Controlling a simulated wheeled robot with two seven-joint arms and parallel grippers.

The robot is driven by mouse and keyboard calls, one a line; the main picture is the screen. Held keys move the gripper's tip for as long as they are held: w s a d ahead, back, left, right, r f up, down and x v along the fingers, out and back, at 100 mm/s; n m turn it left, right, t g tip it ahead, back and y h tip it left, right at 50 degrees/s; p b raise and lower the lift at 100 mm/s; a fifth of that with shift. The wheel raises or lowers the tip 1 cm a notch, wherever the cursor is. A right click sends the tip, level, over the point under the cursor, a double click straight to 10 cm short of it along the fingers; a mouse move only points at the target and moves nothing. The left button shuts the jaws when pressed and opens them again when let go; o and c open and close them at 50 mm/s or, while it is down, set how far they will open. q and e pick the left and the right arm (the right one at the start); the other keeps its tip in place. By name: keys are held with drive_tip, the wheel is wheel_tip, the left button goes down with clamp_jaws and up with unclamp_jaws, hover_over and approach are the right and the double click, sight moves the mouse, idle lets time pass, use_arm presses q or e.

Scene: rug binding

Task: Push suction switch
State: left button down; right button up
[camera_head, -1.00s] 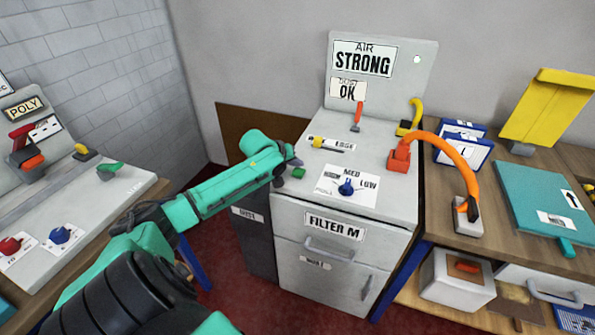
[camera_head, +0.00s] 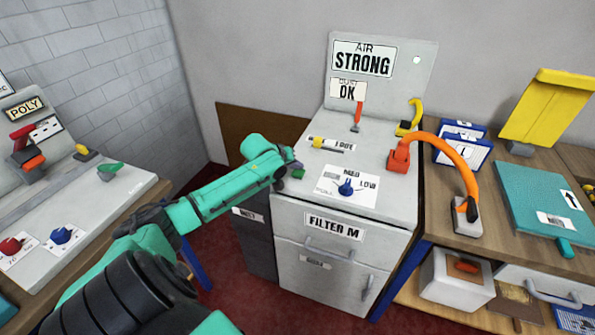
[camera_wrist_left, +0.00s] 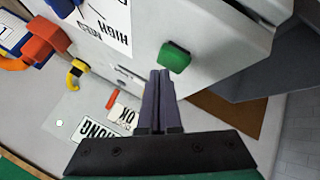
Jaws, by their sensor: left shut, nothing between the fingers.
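The green switch (camera_head: 298,173) sits at the left edge of the grey suction cabinet's top (camera_head: 385,207). It also shows as a green block in the left wrist view (camera_wrist_left: 174,56), just past the fingertips. My left gripper (camera_head: 297,164) is shut and empty, with its dark purple fingers right by the switch. In the wrist view the closed fingertips (camera_wrist_left: 160,73) end close beside the switch; I cannot tell if they touch. The cabinet's panel reads "AIR STRONG" (camera_head: 363,60), with an "OK" label (camera_head: 347,90) below. My right gripper is out of view.
A blue dial (camera_head: 347,187) on a MED/LOW plate, a yellow-handled tool (camera_head: 330,144) and a red lever (camera_head: 357,117) are on the cabinet top. An orange hose (camera_head: 455,150) arches to the right table. A left bench (camera_head: 100,200) holds knobs. Red floor shows between.

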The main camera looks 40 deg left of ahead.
sight(297, 174)
use_arm(q)
drive_tip(key=shift+f, duration=0.55)
idle(0.4)
drive_tip(key=shift+r+p, duration=1)
drive_tip(key=shift+p, duration=0.25)
drive_tip(key=shift+r, duration=0.1)
wheel_tip(297, 174, up, 6)
drive_tip(key=p, duration=0.6)
drive_tip(key=shift+p, duration=0.3)
